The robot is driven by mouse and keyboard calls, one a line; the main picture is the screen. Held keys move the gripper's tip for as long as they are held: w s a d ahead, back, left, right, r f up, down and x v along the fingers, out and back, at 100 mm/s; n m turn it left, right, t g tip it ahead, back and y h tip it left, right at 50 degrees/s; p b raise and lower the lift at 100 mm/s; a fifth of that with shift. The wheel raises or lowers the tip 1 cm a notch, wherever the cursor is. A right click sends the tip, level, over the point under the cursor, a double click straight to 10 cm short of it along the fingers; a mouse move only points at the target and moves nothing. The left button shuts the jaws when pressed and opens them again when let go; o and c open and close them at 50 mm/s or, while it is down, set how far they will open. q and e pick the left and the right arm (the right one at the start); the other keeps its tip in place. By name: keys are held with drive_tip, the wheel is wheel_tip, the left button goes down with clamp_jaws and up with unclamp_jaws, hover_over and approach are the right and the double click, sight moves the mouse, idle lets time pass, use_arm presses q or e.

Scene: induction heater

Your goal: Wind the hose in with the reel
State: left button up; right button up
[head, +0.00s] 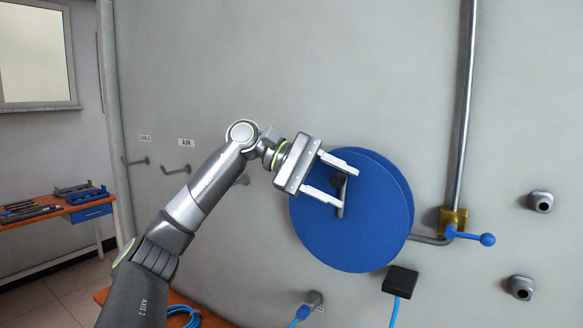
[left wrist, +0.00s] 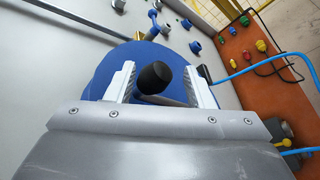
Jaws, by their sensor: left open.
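The blue hose reel (head: 365,235) is a round drum on the grey wall. Its crank has a black knob (left wrist: 155,77) on a grey arm (head: 341,203). My left gripper (head: 344,177) is in front of the reel, open, with its two white fingers on either side of the knob. In the left wrist view the knob lies between the fingers (left wrist: 163,84); I cannot tell whether they touch it. A blue hose (head: 395,312) hangs below a black box (head: 400,281) at the reel's lower right. My right gripper is not in view.
A pipe (head: 463,120) runs down the wall to a brass valve with a blue lever (head: 470,235). Wall fittings (head: 540,201) stick out at right. Coiled blue hose (head: 184,316) lies on an orange bench below. A tool table (head: 50,208) stands at far left.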

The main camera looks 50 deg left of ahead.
use_arm(q)
drive_tip(key=b+v, duration=0.2)
drive_tip(key=v, duration=1.3)
drive_tip(key=shift+s+f, duration=0.15)
